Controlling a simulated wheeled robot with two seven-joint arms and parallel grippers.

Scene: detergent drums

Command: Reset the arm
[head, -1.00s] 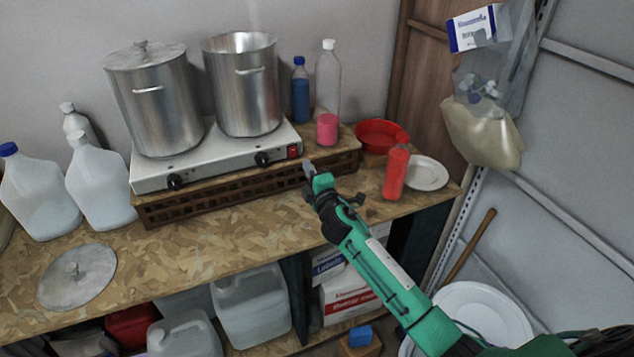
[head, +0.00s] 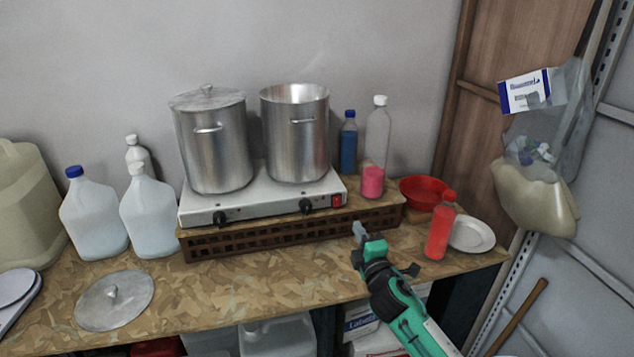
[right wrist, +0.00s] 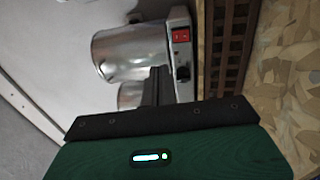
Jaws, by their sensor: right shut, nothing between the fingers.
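My right gripper (head: 360,232) is shut and empty. It is in front of the right part of the brown lattice stand (head: 290,238), above the chipboard bench top (head: 240,285). In the right wrist view its dark fingers (right wrist: 158,84) are together, with the hot plate's red switch (right wrist: 181,36) beyond them. My left gripper is not in view.
Two steel pots, one lidded (head: 212,145) and one open (head: 296,135), stand on the white hot plate (head: 265,200). A red bottle (head: 440,228), a red bowl (head: 422,192) and a white plate (head: 472,234) are right of my gripper. A loose lid (head: 115,298) lies front left.

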